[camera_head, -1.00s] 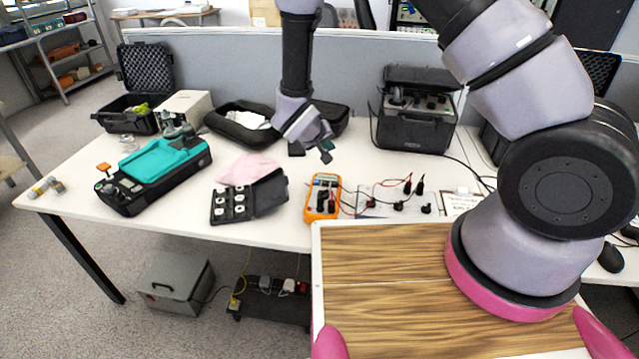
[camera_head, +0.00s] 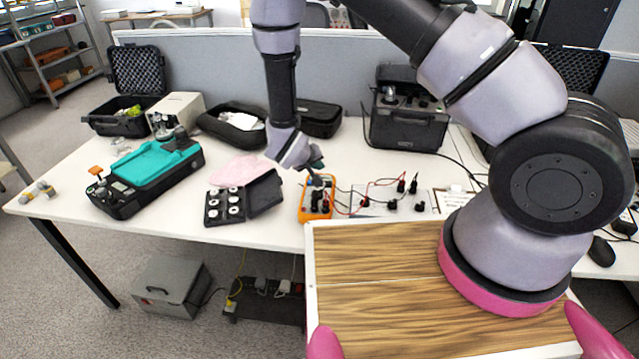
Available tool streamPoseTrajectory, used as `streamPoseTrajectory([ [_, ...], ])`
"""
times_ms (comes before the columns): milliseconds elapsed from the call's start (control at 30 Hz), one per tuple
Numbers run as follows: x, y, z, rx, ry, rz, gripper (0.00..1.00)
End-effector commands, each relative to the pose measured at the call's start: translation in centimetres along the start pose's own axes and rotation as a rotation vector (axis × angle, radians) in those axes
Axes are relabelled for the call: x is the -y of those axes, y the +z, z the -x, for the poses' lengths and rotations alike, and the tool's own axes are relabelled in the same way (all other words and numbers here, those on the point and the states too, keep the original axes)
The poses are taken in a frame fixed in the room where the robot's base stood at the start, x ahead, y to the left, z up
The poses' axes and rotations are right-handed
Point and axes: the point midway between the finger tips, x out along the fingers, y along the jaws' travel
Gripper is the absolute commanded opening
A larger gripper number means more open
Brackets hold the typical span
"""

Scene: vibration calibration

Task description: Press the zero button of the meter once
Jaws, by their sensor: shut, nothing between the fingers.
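The meter (camera_head: 304,213) is an orange handheld multimeter lying on the white table, just behind the wooden board. Dark and red leads plug into it. My gripper (camera_head: 318,180) is shut and empty, pointing down over the upper part of the meter. It covers the meter's display and upper face, so the zero button cannot be made out. Whether the fingertips touch the meter cannot be told from this view.
Right of the meter lie red and black leads with plugs (camera_head: 392,204). To the left are an open black case of weights (camera_head: 264,193) and a teal-topped instrument (camera_head: 150,165). A black case (camera_head: 402,128) stands behind.

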Motion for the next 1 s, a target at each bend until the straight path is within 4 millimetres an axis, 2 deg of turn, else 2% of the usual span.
streamPoseTrajectory([
  [300,1.5,1.6,-2.2,0.000,0.001,0.001,0.00],
  [1000,1.7,1.8,-2.4,0.000,0.001,0.000,0.00],
])
